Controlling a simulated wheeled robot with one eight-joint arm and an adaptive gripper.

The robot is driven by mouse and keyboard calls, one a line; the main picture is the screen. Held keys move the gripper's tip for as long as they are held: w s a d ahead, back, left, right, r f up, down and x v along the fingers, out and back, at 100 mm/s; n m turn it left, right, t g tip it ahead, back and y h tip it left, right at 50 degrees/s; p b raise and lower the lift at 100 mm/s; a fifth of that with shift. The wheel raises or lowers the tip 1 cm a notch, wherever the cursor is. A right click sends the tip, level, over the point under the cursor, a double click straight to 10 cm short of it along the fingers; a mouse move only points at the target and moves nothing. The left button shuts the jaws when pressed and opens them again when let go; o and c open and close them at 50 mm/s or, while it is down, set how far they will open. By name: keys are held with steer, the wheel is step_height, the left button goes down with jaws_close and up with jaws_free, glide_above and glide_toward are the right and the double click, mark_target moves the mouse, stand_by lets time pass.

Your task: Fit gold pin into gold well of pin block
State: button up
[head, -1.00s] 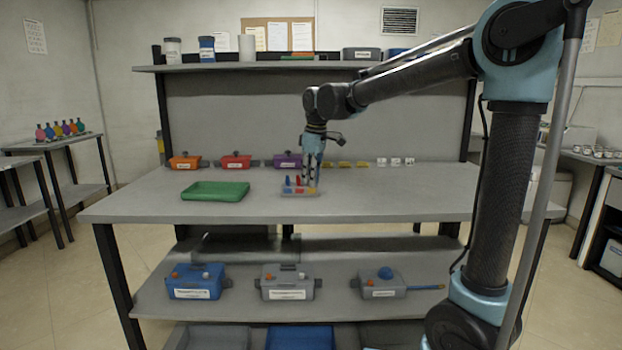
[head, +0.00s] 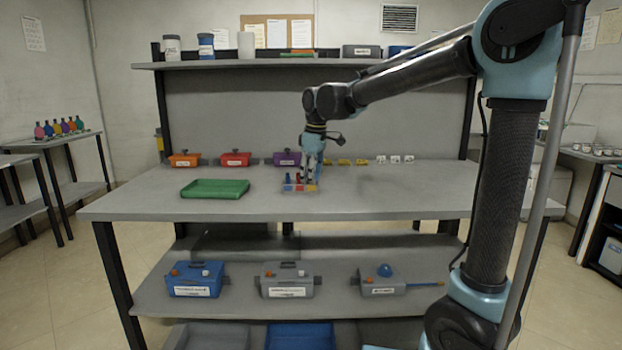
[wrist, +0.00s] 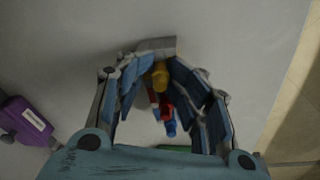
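The pin block (head: 300,189) sits on the bench top, with blue, red and yellow-gold sections from left to right. A blue pin (wrist: 168,123) and a red pin (wrist: 153,96) stand at it. My gripper (head: 314,184) points down over the block's gold end. In the wrist view the gold pin (wrist: 160,72) is between my fingers, with what looks like a narrow gap on each side. My gripper looks open around it. The gold well is hidden, so I cannot tell how deep the pin sits.
A green tray (head: 215,189) lies to the left on the bench. Orange, red and purple boxes (head: 286,159) line the back, with yellow and white small pieces (head: 395,159) to the right. The front right of the bench is clear.

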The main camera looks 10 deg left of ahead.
step_height(320, 180, up, 13)
steer(key=s+d, duration=0.1)
steer(key=shift+s+d+f, duration=0.15)
steer(key=shift+d+f, duration=0.05)
steer(key=shift+d, duration=0.05)
stand_by(0.4)
